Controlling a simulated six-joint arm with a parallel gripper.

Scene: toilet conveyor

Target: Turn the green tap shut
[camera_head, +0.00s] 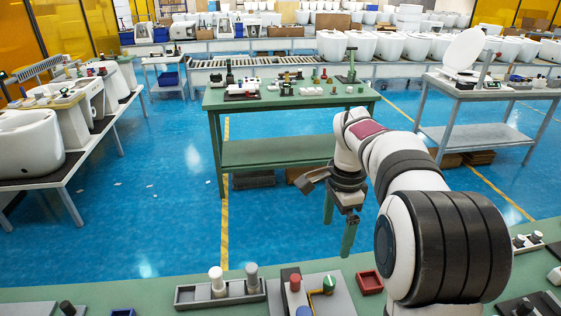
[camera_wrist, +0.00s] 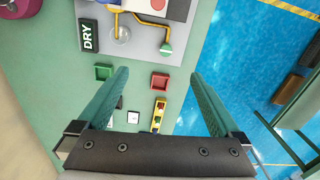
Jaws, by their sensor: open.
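The green tap (camera_head: 329,284) stands on a grey board (camera_head: 343,299) on the near green bench, at the end of a brass pipe. In the wrist view the green tap (camera_wrist: 165,48) shows near the top, just beyond the fingertips and slightly right of the middle between them. My gripper (camera_head: 338,235) hangs fingers down beyond the bench's far edge in the head view. In the wrist view my gripper (camera_wrist: 160,75) has its two teal fingers wide apart, with nothing between them in its grasp.
A red tray (camera_head: 369,282) sits right of the board. Blue floor lies beyond the bench.

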